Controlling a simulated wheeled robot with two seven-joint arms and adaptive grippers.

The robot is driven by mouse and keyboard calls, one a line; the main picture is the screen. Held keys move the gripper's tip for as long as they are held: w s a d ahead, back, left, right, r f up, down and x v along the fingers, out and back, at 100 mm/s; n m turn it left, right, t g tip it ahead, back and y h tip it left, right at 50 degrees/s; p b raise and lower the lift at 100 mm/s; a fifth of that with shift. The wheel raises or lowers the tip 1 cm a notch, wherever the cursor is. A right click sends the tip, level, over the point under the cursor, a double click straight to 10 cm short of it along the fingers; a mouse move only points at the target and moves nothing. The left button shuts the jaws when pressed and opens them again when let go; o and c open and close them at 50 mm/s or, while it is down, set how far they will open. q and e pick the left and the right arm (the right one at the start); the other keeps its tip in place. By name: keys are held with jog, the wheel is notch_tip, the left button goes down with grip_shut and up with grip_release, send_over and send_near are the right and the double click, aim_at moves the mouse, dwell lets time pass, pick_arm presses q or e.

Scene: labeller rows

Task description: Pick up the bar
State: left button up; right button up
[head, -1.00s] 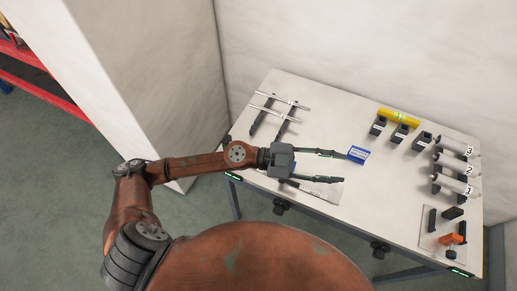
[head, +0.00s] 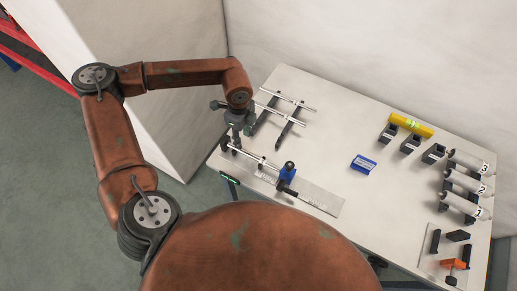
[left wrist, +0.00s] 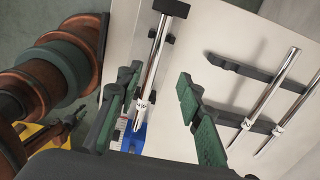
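My left gripper (head: 237,139) points down over the left part of this bar. It is open, with one finger on each side (left wrist: 157,100), and I see no contact. Two more bars (head: 288,99) (head: 281,113) lie across dark supports behind it. My right gripper is not in view.
A metal ruler plate (head: 318,199) lies along the table's front edge. A blue box (head: 363,164) sits mid-table. A yellow level (head: 411,125), dark blocks and numbered white cylinders (head: 468,182) stand to the right. The table's middle is largely clear.

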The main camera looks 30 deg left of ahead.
aim_at(244, 151)
pick_arm(q)
jog(key=f, duration=0.4)
jog(key=f+p, duration=0.1)
jog(key=f, duration=0.1)
jog(key=shift+s+d, duration=0.3)
jog(key=shift+s+f, duration=0.25)
jog(key=shift+f, duration=0.3)
jog(key=shift+w+f, duration=0.1)
jog(key=shift+c, duration=0.3)
grip_shut()
